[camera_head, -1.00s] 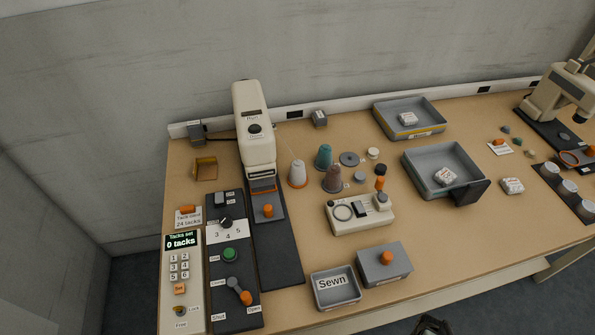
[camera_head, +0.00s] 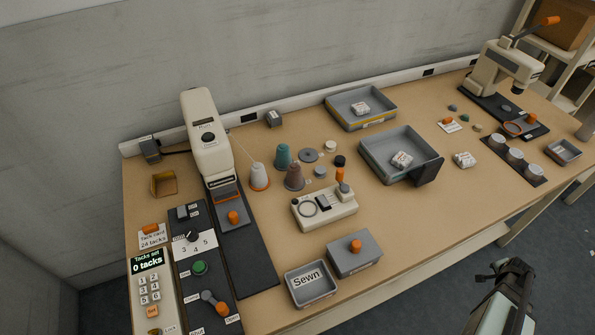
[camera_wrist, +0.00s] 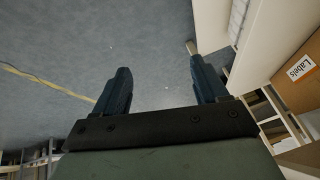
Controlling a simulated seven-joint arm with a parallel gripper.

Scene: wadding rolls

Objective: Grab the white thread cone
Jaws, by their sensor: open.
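The white thread cone (camera_head: 259,177) stands upright on the table, with an orange band at its base. It is just right of the beige sewing machine head, with a thin thread near its tip. A teal cone (camera_head: 283,156) and a brown cone (camera_head: 294,177) stand close on its right. My gripper (camera_head: 500,268) is off the front edge of the table at the lower right, far from the cone. In the wrist view its two dark blue fingers (camera_wrist: 158,88) are apart with nothing between them. The wrist view shows floor, not the cone.
The beige machine (camera_head: 205,132) borders the cone on the left. A beige winder box (camera_head: 324,207) with an orange-topped post, a grey lidded box (camera_head: 355,253) and the Sewn tray (camera_head: 311,284) lie in front. Grey trays (camera_head: 401,157) stand right.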

